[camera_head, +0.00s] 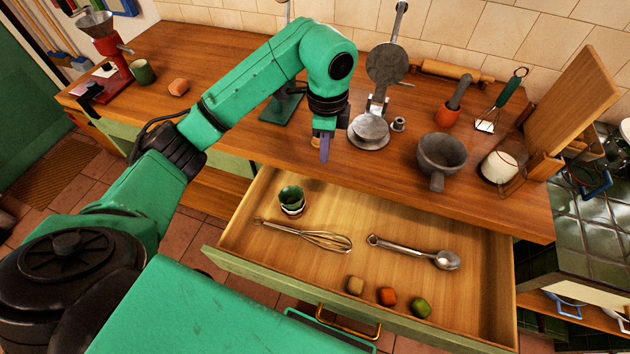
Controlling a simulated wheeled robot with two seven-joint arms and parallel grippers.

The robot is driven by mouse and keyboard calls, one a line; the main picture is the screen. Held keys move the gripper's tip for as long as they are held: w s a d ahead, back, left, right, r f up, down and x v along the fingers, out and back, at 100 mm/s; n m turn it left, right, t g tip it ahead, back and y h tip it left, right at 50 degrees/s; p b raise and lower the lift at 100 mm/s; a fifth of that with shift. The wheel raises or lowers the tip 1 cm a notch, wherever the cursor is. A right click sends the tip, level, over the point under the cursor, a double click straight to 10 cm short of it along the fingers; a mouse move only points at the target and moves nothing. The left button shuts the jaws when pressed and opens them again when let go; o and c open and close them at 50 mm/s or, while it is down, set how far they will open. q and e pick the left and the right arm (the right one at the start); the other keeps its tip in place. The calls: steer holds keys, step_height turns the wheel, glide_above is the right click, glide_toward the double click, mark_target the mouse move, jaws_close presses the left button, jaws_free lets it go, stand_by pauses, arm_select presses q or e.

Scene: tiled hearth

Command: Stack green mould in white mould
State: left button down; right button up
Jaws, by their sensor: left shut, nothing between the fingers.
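The green mould (291,194) is a small cup at the back left inside the open drawer. A pale rim of what looks like the white mould (293,211) shows just under it, and the green mould appears to sit in it. Most of the white mould is hidden by the green one. My left gripper (324,150) points down over the front edge of the worktop, above and to the right of the moulds. It is shut, empty and apart from them. My right gripper is not in view.
The open drawer (480,285) also holds a whisk (305,235), a metal scoop (415,252) and small brown, orange and green lumps (387,297). On the worktop stand a metal press (369,130), a grey mortar-like bowl (441,155) and a white cylinder (498,166).

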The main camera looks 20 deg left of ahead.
arm_select(q)
step_height(320, 180, down, 4)
steer(key=b, duration=0.8)
glide_above(292, 200)
steer(key=w+d, duration=0.1)
steer(key=d, duration=0.8)
step_height(292, 200, down, 15)
steer(key=a, duration=0.1)
steer(key=a+p, duration=0.1)
steer(key=s+a+f, duration=0.1)
steer(key=a, duration=0.1)
steer(key=shift+p, duration=0.35)
steer(key=shift+s+a, duration=0.2)
steer(key=shift+a, duration=0.7)
